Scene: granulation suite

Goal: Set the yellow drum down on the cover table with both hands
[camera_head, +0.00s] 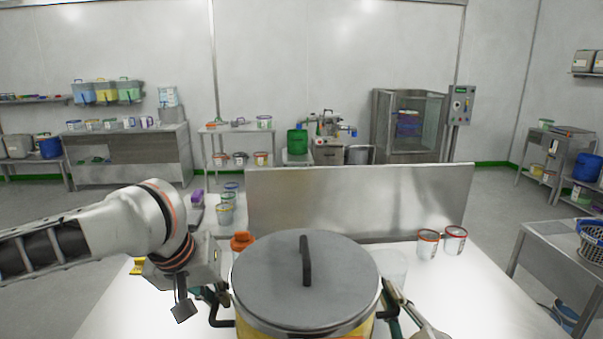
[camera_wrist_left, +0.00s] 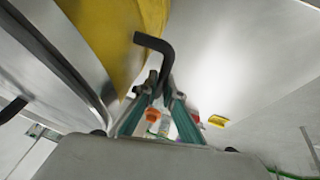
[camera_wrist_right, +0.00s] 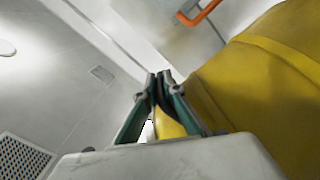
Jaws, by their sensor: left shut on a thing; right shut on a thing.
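The yellow drum (camera_wrist_left: 112,35) has a grey lid (camera_head: 340,275) with a black bar handle and stands upright at the bottom middle of the head view. My left gripper (camera_head: 222,292) is shut on the drum's black left side handle (camera_wrist_left: 154,42). My right gripper (camera_head: 388,298) is shut on the drum's right side handle, mostly hidden by the fingers; the drum's yellow wall (camera_wrist_right: 255,85) is beside them in the right wrist view. The white cover table (camera_head: 470,290) spreads beneath and around the drum. The drum's base is hidden, so I cannot tell whether it touches the table.
A steel panel (camera_head: 360,200) stands upright across the table behind the drum. Two small tubs (camera_head: 427,244) stand at its right, several more tubs (camera_head: 225,213) at its left. An orange-topped item (camera_head: 242,240) is close behind the drum.

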